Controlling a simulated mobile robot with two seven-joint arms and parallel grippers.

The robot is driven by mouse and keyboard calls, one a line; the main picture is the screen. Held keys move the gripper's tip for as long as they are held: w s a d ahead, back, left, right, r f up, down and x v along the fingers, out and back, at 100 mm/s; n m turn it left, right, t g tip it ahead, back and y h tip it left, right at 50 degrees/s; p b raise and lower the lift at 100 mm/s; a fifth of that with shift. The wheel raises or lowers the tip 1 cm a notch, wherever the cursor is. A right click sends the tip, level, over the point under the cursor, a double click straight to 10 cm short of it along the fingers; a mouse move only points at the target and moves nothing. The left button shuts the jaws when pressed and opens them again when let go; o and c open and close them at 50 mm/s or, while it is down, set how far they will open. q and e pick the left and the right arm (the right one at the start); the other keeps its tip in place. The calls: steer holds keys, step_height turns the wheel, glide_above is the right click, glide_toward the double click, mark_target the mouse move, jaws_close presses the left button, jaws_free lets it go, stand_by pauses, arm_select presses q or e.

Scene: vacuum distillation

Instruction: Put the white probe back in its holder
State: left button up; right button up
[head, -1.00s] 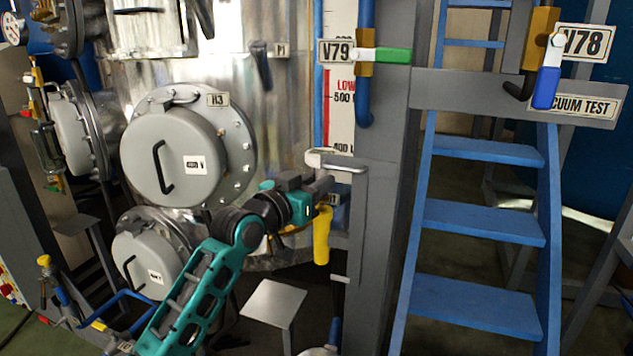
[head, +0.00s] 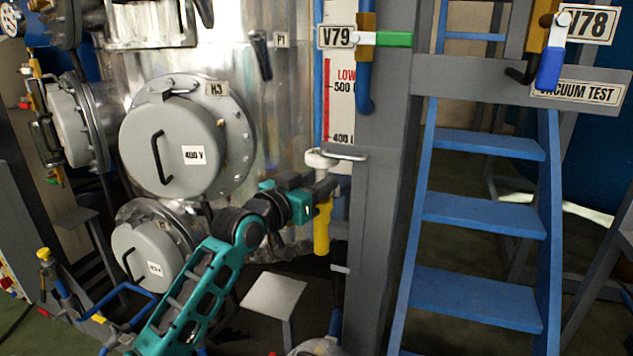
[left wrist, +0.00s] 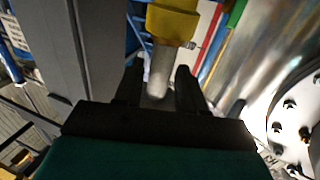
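The white probe's pale head (head: 318,160) shows just above my left gripper (head: 322,188) in the head view. In the left wrist view its grey-white shaft (left wrist: 158,75) lies between the two black fingers of my left gripper (left wrist: 158,92), which look closed on it. A yellow sleeve-like part (head: 321,230), which looks like the holder, hangs upright directly below the fingers. It also shows in the left wrist view (left wrist: 172,24), in line with the shaft. My right gripper is out of view.
A grey column (head: 385,200) stands close right of the gripper, with the green-handled V79 valve (head: 392,39) above. The steel tank with a round hatch (head: 172,150) is to the left. A small grey stool (head: 273,293) stands below. Blue stairs (head: 478,210) rise at right.

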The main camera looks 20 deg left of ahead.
arm_select(q)
steer(key=shift+o, duration=1.3)
steer(key=v, duration=1.3)
steer(key=shift+w+r, duration=0.1)
